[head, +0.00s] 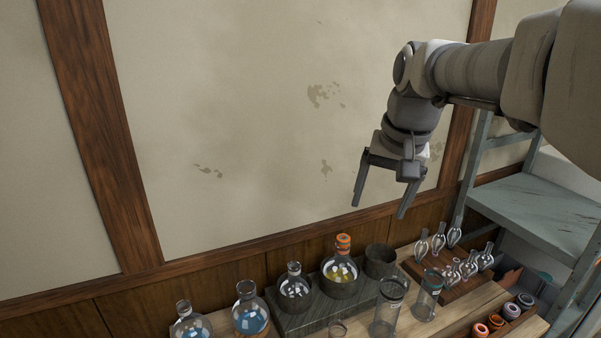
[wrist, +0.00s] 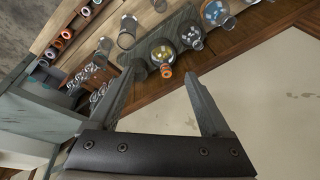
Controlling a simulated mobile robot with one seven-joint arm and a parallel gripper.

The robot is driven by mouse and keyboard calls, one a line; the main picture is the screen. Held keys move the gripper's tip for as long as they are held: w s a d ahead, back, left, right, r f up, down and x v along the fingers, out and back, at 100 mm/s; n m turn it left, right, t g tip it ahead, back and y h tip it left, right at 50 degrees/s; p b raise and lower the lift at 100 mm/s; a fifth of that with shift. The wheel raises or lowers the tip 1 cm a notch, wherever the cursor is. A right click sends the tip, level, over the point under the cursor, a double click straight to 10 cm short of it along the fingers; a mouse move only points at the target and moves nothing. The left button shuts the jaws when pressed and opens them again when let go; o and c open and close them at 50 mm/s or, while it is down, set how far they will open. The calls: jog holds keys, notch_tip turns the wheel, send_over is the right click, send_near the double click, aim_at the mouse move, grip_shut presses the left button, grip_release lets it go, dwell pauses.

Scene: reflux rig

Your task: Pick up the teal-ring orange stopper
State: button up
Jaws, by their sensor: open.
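Several small stoppers sit in a wooden rack at the lower right of the head view, including an orange stopper (head: 480,329) at its near end. The row also shows at the upper left of the wrist view, with an orange stopper (wrist: 67,34) in it. Another orange stopper (head: 343,243) sits in the neck of a flask with yellow contents (head: 341,272).
Round flasks, two with blue contents (head: 251,320), stand along the bench by the wall. Clear glass jars (head: 389,311) stand in front. A rack of glass pieces (head: 447,285) lies beside a grey-blue shelf (head: 540,208) at right. The air around my gripper is free.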

jog(key=w+m+g+p, duration=0.1)
jog(key=w+m+p, duration=0.1)
jog(key=w, duration=1)
jog(key=m+g+p, duration=0.2)
jog(key=p, duration=0.1)
send_over(343, 244)
jog(key=w, duration=0.2)
notch_tip(343, 244, down, 8)
jog(key=shift+h, duration=0.3)
jog(key=f, duration=0.7)
jog(key=d+f, duration=0.1)
jog(key=f, duration=0.3)
jog(key=shift+s, duration=0.1)
jog(key=shift+a+f+p, duration=0.15)
jog(key=shift+f, duration=1.2)
jog(key=shift+a+f+p, duration=0.15)
jog(key=shift+f, duration=1.2)
jog(key=c, duration=1.2)
jog(key=shift+r, duration=0.1)
